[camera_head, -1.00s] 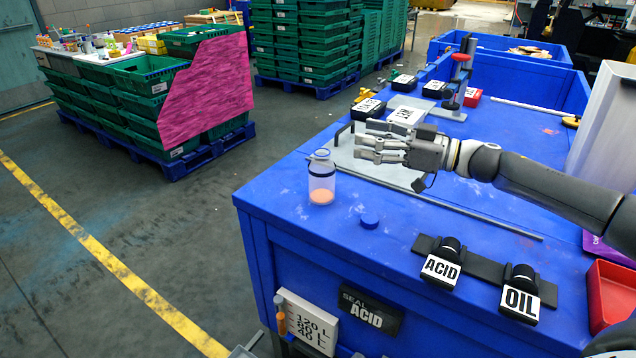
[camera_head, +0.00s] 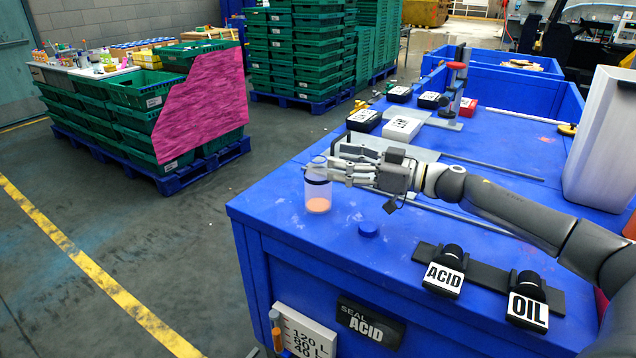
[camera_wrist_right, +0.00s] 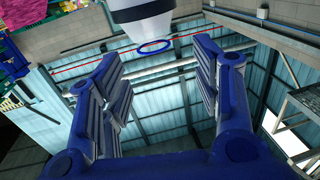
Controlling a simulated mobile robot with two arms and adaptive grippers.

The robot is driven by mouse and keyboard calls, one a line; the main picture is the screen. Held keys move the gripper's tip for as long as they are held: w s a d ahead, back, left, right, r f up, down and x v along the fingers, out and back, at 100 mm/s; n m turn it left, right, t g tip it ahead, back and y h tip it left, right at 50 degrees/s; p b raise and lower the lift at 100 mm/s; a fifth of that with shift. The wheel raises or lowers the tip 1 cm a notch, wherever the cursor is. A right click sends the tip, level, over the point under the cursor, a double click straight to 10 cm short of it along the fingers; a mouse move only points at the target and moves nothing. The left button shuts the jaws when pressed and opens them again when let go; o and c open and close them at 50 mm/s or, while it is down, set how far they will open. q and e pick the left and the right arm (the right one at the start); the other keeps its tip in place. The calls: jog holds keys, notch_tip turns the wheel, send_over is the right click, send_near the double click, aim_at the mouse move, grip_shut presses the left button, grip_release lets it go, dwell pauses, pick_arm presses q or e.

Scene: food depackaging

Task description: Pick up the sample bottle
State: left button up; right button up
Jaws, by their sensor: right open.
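The sample bottle (camera_head: 318,196) is clear with a blue band and orange contents. It stands upright near the left corner of the blue table (camera_head: 290,228). My right gripper (camera_head: 333,170) comes in from the right, its fingertips at the bottle's upper part and overlapping it in the head view. In the right wrist view the bottle (camera_wrist_right: 140,14) shows at the top, just beyond and between the spread fingers of the open gripper (camera_wrist_right: 155,62). I cannot tell whether a finger touches it. My left gripper is not in view.
A small blue cap (camera_head: 368,230) lies on the table in front of the gripper. ACID (camera_head: 444,277) and OIL (camera_head: 528,305) labelled items sit on a dark strip at the front. Black boxes (camera_head: 364,120) and a metal stand are behind. A grey bin (camera_head: 600,140) stands right.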

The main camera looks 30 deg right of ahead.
aim_at(319, 157)
jog(key=shift+w+a, duration=0.35)
jog(key=shift+w, duration=0.1)
jog(key=shift+w+a+r+p, duration=0.1)
jog(key=shift+w+a+p, duration=0.15)
jog(key=shift+w+p, duration=0.15)
jog(key=x, duration=0.2)
jog(key=p+x, duration=0.1)
jog(key=x, duration=0.1)
jog(key=shift+w+d+f, duration=0.15)
jog(key=shift+w+f, duration=0.1)
grip_shut()
